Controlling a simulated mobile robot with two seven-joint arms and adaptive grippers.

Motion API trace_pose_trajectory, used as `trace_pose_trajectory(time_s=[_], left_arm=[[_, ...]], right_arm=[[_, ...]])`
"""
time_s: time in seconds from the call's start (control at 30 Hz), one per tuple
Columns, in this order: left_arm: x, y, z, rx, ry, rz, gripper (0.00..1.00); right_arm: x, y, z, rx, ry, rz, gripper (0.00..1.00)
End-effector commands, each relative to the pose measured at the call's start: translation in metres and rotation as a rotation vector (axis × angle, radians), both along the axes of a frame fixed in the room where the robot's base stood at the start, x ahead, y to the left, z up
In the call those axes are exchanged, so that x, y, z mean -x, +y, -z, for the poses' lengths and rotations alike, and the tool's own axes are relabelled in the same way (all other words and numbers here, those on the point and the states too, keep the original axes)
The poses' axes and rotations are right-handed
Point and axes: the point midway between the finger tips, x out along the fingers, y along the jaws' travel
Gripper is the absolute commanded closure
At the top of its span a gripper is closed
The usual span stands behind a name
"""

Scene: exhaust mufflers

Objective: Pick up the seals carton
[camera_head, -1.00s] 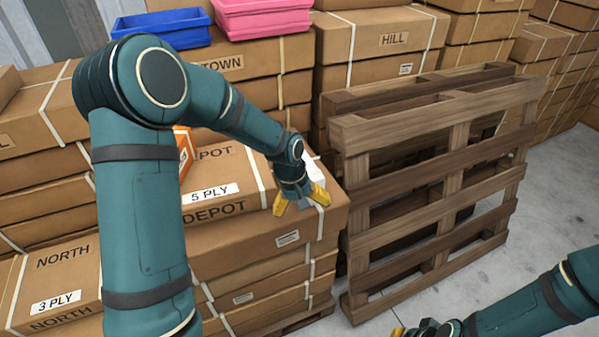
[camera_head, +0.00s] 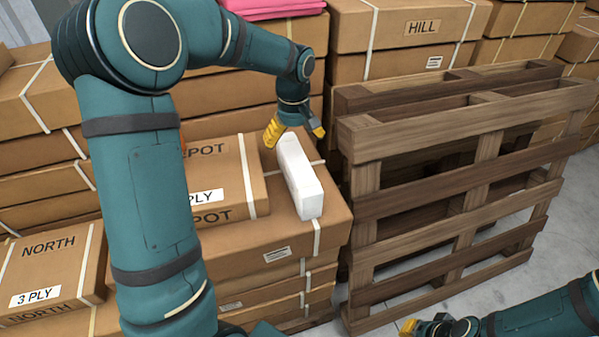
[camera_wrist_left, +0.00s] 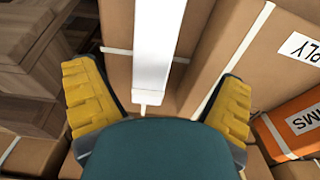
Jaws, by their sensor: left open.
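My left gripper (camera_head: 294,130) is open and empty, just above the carton's far end. In the left wrist view, the white carton (camera_wrist_left: 158,40) lies between the two spread yellow fingers (camera_wrist_left: 160,85), with space on both sides. Its near end is close to the palm. My right gripper (camera_head: 424,327) is at the bottom edge of the head view, mostly cut off, away from the carton.
A large carton (camera_head: 230,175) marked DEPOT stands left of the white carton. An orange carton (camera_wrist_left: 295,123) shows in the left wrist view. Wooden pallets (camera_head: 455,165) stand on edge at the right.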

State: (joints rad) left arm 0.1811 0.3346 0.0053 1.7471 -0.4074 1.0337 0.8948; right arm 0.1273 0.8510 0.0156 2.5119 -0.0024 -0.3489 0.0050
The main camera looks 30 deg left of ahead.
Motion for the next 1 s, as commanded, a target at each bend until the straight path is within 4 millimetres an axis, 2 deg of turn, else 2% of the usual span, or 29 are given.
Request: trace_pose_trajectory(time_s=[0.03,0.2,0.53,0.8,1.0], left_arm=[[0.001,0.0,0.014,0.001,0.005,0.001,0.05],[0.0,-0.001,0.04,0.002,0.003,0.001,0.05],[-0.001,-0.002,0.06,0.002,0.001,0.001,0.05],[-0.003,-0.005,0.098,0.002,0.003,0.001,0.05],[-0.004,-0.005,0.103,0.001,0.0,0.001,0.05]], right_arm=[[-0.001,0.0,0.004,0.0,-0.002,0.001,1.0],[-0.002,0.0,0.01,0.001,-0.005,0.002,1.0],[-0.003,0.0,0.014,0.001,-0.008,0.002,1.0],[-0.005,-0.001,0.025,0.003,-0.013,0.003,1.0],[-0.006,-0.001,0.025,0.003,-0.014,0.003,1.0]])
